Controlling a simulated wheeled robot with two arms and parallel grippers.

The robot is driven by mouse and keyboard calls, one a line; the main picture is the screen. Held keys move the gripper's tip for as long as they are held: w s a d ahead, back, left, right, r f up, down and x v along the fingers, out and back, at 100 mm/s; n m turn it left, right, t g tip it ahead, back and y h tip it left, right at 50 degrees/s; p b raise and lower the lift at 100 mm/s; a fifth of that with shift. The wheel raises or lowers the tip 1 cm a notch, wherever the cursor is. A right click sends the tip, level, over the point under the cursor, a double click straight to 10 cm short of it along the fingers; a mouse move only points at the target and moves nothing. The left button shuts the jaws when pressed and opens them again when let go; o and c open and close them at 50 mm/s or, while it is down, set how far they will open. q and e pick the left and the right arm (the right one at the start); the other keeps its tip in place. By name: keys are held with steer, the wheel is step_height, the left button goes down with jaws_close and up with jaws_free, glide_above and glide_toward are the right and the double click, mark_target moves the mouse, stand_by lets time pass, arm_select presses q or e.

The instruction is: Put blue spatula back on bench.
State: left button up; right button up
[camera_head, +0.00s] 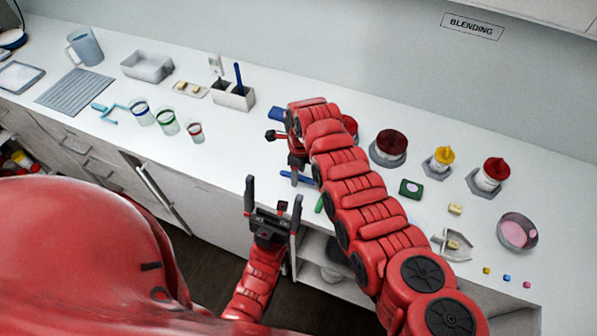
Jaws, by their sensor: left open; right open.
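A slim blue piece (298,178), which looks like part of the blue spatula, lies at the front edge of the white bench (225,150). My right gripper (279,150) is just above and behind it, open; its arm hides much of that area. I cannot tell whether the fingers touch it. A flat blue piece (277,114) lies behind the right gripper; I cannot tell whether it belongs to the spatula. My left gripper (273,198) is open and empty, pointing up in front of the bench edge.
A holder (233,97) with a dark blue handle (239,78) stands at the back. Several rimmed glasses (167,122) stand left of the grippers. Jars with red (391,143) and yellow (443,156) contents stand right of my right arm. Bench between glasses and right gripper is clear.

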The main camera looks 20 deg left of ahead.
steer(key=shift+r, duration=0.1)
step_height(320, 180, up, 6)
steer(key=b, duration=0.3)
steer(key=shift+w+d+r, duration=0.1)
steer(key=shift+w+r, duration=0.05)
steer(key=shift+r, duration=0.1)
step_height(320, 180, up, 10)
steer(key=shift+d+r+p, duration=0.25)
steer(key=shift+d+p, duration=0.05)
steer(key=shift+p, duration=0.1)
